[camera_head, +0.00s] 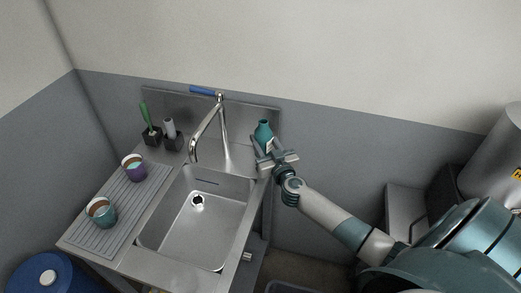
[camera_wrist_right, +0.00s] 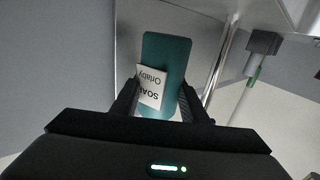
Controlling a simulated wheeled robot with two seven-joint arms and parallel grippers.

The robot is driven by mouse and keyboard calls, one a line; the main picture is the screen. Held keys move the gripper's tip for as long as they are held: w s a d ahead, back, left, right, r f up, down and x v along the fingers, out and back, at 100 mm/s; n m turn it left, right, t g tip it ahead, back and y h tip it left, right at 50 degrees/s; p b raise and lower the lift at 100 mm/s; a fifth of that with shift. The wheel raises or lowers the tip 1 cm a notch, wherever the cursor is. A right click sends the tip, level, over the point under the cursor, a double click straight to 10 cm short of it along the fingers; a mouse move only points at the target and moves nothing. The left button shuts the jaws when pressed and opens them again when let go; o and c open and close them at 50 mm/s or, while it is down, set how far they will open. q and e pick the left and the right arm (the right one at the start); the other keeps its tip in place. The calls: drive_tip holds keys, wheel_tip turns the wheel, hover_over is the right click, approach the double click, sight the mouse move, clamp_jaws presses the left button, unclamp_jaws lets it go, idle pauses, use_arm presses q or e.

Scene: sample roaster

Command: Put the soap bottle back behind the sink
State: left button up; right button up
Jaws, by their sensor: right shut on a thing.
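The soap bottle (camera_head: 264,130) is teal with a white label, at the right back corner of the sink unit in the head view. It also shows in the right wrist view (camera_wrist_right: 172,62), with the label reading SOAP. My right gripper (camera_head: 264,150) is shut on the bottle, with a finger on each side of it. The gripper hides the bottle's lower part in the head view, so I cannot tell whether it touches the counter. The steel sink (camera_head: 200,222) is left of and in front of the gripper. My left gripper is not in view.
The tall faucet (camera_head: 222,125) stands left of the bottle. Dark holders with a green brush (camera_head: 146,116) and a grey-handled tool (camera_head: 170,130) stand at the back left. A steel backsplash rises behind.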

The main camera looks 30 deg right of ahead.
drive_tip(key=shift+w+a+f, duration=0.25)
drive_tip(key=shift+w, duration=0.15)
drive_tip(key=shift+f, duration=0.1)
drive_tip(key=shift+f+b, duration=1.05)
drive_tip(key=shift+f, duration=0.9)
drive_tip(key=shift+f, duration=0.1)
drive_tip(key=o, duration=1.2)
drive_tip(key=shift+o, duration=0.2)
drive_tip(key=v, duration=1.2)
